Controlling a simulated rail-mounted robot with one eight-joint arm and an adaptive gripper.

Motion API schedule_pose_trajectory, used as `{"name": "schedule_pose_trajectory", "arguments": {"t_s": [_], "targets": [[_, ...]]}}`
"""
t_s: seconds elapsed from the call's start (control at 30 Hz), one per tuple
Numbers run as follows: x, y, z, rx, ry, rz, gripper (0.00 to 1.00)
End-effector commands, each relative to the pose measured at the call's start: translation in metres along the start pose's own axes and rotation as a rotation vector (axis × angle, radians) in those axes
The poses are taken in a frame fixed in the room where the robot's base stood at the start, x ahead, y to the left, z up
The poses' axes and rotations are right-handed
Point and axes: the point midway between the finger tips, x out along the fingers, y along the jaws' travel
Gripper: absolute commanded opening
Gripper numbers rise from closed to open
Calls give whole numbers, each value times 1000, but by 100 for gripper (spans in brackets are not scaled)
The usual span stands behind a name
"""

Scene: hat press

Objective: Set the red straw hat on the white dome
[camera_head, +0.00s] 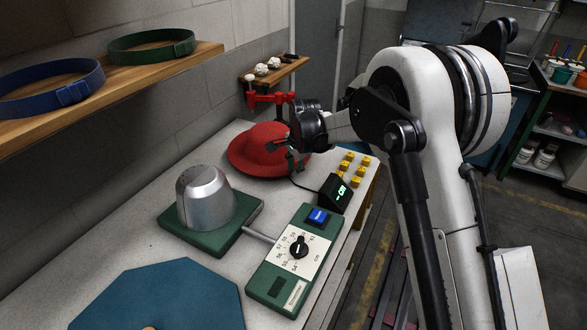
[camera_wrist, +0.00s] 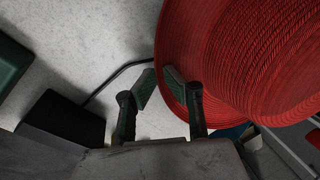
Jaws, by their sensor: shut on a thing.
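The red straw hat (camera_head: 262,150) is at the far part of the worktable, with its crown up and wide brim around it. It fills the upper right of the wrist view (camera_wrist: 245,50). My gripper (camera_head: 292,158) is at the hat's right edge, shut on the brim; in the wrist view its two finger pads (camera_wrist: 160,88) stand at the brim's edge. I cannot tell whether the hat touches the table. A smooth silver-grey dome (camera_head: 203,197) stands on a green base at the left, bare and apart from the hat. No plainly white dome shows.
A green dial box (camera_head: 296,262) is joined to the dome's base by a rod. A small black display (camera_head: 334,193) and several yellow blocks (camera_head: 352,168) lie right of the hat. A red stand (camera_head: 270,98) is behind it. A blue octagonal board (camera_head: 160,298) lies in front.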

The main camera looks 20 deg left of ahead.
Motion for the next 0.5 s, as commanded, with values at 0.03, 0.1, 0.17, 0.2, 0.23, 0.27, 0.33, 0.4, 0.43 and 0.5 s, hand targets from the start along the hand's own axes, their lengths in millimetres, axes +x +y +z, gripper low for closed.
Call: {"name": "schedule_pose_trajectory", "arguments": {"t_s": [0.03, 0.1, 0.17, 0.2, 0.23, 0.27, 0.33, 0.4, 0.43, 0.5], "targets": [[2, 0, 0, 0, 0, 0, 0], [3, 1, 0, 0, 0, 0, 0], [4, 1, 0, 0, 0, 0, 0], [4, 1, 0, 0, 0, 0, 0], [5, 1, 0, 0, 0, 0, 0], [6, 1, 0, 0, 0, 0, 0], [7, 2, 0, 0, 0, 0, 0], [8, 2, 0, 0, 0, 0, 0], [8, 2, 0, 0, 0, 0, 0], [10, 2, 0, 0, 0, 0, 0]]}}
